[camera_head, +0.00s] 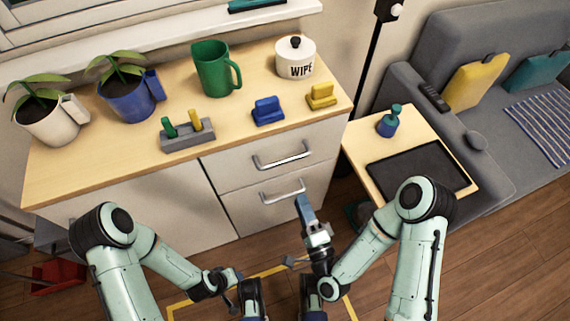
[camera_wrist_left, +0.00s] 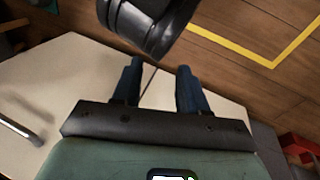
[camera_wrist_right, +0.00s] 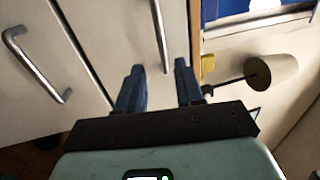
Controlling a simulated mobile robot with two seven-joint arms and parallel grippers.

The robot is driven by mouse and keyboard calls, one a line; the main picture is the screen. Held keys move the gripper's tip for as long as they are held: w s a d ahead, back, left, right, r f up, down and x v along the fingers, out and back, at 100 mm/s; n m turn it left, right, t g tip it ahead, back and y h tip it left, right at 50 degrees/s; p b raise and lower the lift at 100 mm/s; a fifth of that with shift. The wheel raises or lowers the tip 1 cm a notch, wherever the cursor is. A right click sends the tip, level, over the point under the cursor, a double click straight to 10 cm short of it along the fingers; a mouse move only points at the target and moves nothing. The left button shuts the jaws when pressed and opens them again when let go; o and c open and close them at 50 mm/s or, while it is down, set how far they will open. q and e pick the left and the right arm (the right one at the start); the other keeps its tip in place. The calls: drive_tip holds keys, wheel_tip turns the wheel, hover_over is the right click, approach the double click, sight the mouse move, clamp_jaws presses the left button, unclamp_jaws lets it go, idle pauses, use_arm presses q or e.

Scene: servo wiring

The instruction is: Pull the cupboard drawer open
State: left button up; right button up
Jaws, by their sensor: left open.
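The white cupboard (camera_head: 225,172) has two drawers on its right side, both closed flush. The upper drawer has a silver bar handle (camera_head: 281,158), and the lower drawer has a similar handle (camera_head: 283,192). My right gripper (camera_head: 301,203) is in front of the drawers, overlapping the lower handle's right end in the head view. In the right wrist view its blue fingers (camera_wrist_right: 160,78) are apart. The end of the upper handle (camera_wrist_right: 159,35) appears between them; contact cannot be told. The lower handle (camera_wrist_right: 35,65) lies to the left. My left gripper (camera_wrist_left: 157,80) is open and empty, low before the cupboard.
On the cupboard top stand potted plants, a green mug (camera_head: 212,70), a white canister (camera_head: 295,60), a grey holder (camera_head: 187,136), and blue and yellow blocks. A side table (camera_head: 366,168) with a dark tray stands right of the cupboard. A red object (camera_head: 55,277) lies on the floor at left.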

sight(285, 160)
use_arm(q)
drive_tip(key=w+a+f+t+b, duration=0.1)
drive_tip(key=w+a+f+b, duration=0.1)
drive_tip(key=w+f+b, duration=0.15)
drive_tip(key=shift+n+g, duration=0.3)
drive_tip(key=shift+g, duration=0.3)
drive_tip(key=shift+s+a+f+b, duration=0.2)
drive_tip(key=shift+s+f, duration=0.55)
drive_tip(key=shift+s, duration=0.25)
drive_tip(key=shift+s+a+f+b, duration=0.1)
drive_tip(key=shift+s+f+b, duration=0.1)
drive_tip(key=shift+s+f, duration=0.65)
use_arm(e)
drive_tip(key=shift+x, duration=6.65)
use_arm(q)
drive_tip(key=shift+s+r, duration=0.1)
drive_tip(key=shift+r, duration=0.05)
use_arm(e)
drive_tip(key=shift+r, duration=0.1)
drive_tip(key=shift+c, duration=0.3)
clamp_jaws()
